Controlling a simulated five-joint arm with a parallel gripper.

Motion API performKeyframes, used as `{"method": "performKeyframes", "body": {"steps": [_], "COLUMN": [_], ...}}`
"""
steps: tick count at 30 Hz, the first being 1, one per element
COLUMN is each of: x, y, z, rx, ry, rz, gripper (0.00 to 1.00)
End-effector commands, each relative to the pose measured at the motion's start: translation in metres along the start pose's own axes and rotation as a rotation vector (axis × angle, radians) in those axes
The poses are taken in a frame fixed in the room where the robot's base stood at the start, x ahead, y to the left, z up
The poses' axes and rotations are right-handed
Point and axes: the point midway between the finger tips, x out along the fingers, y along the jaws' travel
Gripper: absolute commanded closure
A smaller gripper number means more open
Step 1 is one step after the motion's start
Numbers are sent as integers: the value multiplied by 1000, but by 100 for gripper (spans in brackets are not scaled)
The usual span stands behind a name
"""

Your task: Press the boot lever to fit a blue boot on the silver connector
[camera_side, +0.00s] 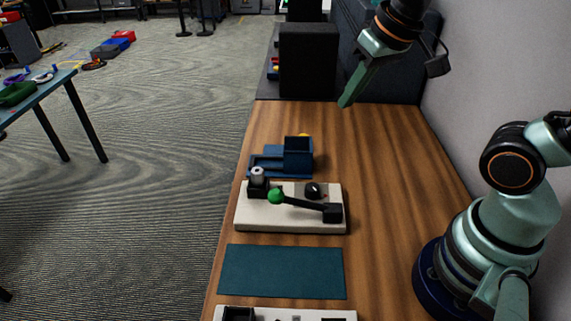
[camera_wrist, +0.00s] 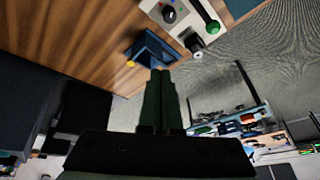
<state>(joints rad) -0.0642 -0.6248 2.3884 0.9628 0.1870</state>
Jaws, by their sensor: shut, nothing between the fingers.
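The boot lever (camera_side: 305,203) is a black arm with a green knob (camera_side: 276,196), on a cream base (camera_side: 290,225); the knob also shows in the wrist view (camera_wrist: 213,27). A silver connector (camera_side: 257,172) sits upright in a black holder at the base's back left corner, also visible in the wrist view (camera_wrist: 197,54). A black dial (camera_side: 314,189) stands on the base; the wrist view shows small red and blue marks on it. I cannot make out a separate blue boot. My gripper (camera_side: 345,103) is shut and empty, high above the table's back, away from the lever.
A blue open bin (camera_side: 298,155) stands behind the base, with something yellow (camera_wrist: 131,64) beside it. A dark teal mat (camera_side: 282,271) lies in front. Another pale fixture (camera_side: 285,314) is cut off at the front edge. A black box (camera_side: 308,60) stands behind.

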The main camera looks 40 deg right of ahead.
Motion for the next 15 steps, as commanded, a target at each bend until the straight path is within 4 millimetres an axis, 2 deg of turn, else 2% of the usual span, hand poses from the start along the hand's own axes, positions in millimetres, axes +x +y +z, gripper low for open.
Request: {"method": "performKeyframes", "body": {"steps": [6, 15], "x": [4, 18], "y": [-41, -100], "z": [-16, -25], "rx": [206, 484], "ry": [-142, -303], "rz": [9, 109], "gripper": [100, 100]}}
